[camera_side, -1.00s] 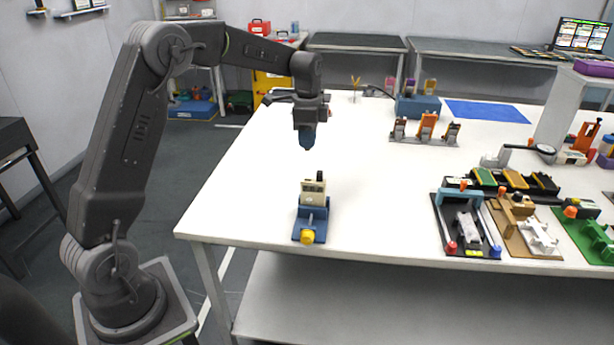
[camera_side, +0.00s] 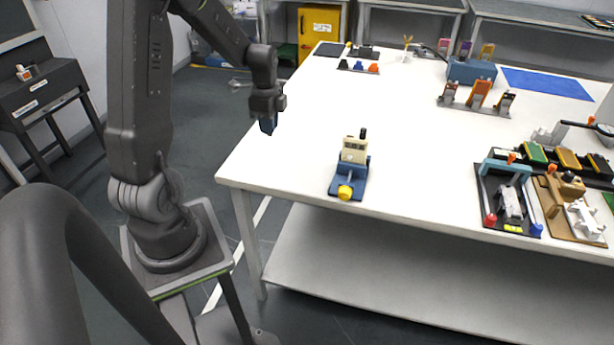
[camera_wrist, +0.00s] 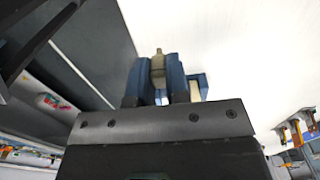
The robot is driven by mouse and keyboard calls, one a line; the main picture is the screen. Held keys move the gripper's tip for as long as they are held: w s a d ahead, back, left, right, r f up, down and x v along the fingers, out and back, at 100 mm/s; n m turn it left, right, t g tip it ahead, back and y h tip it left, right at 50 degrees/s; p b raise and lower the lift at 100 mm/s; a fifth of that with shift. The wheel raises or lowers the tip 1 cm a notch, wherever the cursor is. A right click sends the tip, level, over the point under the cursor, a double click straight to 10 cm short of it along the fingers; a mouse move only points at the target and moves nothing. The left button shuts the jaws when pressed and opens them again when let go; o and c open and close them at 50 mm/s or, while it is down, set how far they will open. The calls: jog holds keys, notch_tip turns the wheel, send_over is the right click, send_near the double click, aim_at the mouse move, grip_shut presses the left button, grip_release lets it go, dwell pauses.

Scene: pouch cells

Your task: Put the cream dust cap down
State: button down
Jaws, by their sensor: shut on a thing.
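In the wrist view the cream dust cap (camera_wrist: 158,66) is held upright between the two blue fingers of my gripper (camera_wrist: 158,78). In the side view my gripper (camera_side: 268,124) hangs by the left edge of the white table (camera_side: 300,140), pointing down. The cap cannot be made out there. I cannot tell exactly how high the fingertips are above the table. A blue fixture (camera_side: 338,186) with a cream block (camera_side: 354,150), a black knob on top and a yellow knob in front stands near the table's front edge, right of my gripper.
A rack with orange and grey clamps (camera_side: 480,95) and a blue mat (camera_side: 545,83) lie farther back. Several fixtures, one with a blue bridge (camera_side: 507,166), crowd the right side. The table around the blue fixture is bare.

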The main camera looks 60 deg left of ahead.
jog(key=s, duration=0.2)
send_over(306, 177)
notch_tip(306, 177, down, 8)
jog(key=shift+r, duration=0.1)
jog(key=shift+f, duration=2.05)
jog(key=shift+f, duration=0.15)
jog(key=c, duration=1.1)
grip_release()
